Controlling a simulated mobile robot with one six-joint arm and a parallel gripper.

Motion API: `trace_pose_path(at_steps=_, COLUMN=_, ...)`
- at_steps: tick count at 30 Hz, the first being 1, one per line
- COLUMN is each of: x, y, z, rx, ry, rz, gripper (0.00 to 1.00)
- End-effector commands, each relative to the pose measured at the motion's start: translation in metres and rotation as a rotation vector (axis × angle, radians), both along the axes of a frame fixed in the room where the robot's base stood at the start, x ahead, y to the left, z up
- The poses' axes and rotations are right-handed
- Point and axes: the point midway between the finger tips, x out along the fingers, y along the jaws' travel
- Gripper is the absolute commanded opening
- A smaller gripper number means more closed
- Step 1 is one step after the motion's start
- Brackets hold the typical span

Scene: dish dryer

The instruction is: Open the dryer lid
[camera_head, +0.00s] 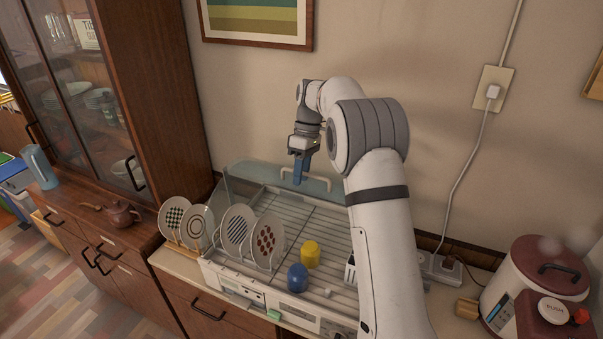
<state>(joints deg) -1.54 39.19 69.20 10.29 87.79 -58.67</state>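The dish dryer (262,289) stands on the counter against the wall, its wire rack uncovered at the front and top. Its clear, bluish lid (318,187) is at the back of the dryer, appearing raised, with a curved clear part at the left. A white bar handle (284,176) is on the lid. My gripper (299,181), with blue fingers, points down at the handle and overlaps it in the picture. I cannot tell whether the fingers touch or hold it, nor whether they are open or shut. My arm hides the dryer's right side.
Plates (237,231) stand in the rack at left; more plates (175,218) stand beside the dryer. A yellow cup (310,254) and a blue cup (297,278) sit in the rack. A red cooker (521,278) is at right, a wooden cabinet (160,90) at left.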

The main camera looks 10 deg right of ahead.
Motion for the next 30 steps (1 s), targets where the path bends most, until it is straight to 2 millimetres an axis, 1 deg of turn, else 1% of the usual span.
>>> trace_pose_path(at_steps=5, x=0.002, y=0.000, z=0.006, rx=0.001, ry=-0.002, rz=0.001, gripper=0.33)
trace_pose_path(at_steps=8, x=0.006, y=-0.003, z=0.017, rx=0.001, ry=-0.003, rz=0.001, gripper=0.33)
trace_pose_path(at_steps=15, x=0.017, y=-0.009, z=0.053, rx=0.000, ry=-0.002, rz=0.001, gripper=0.33)
trace_pose_path(at_steps=18, x=0.020, y=-0.011, z=0.063, rx=0.001, ry=-0.002, rz=0.001, gripper=0.33)
trace_pose_path(at_steps=24, x=0.022, y=-0.013, z=0.073, rx=0.000, ry=0.001, rz=0.001, gripper=0.33)
trace_pose_path(at_steps=30, x=0.022, y=-0.013, z=0.073, rx=0.000, ry=0.001, rz=0.001, gripper=0.33)
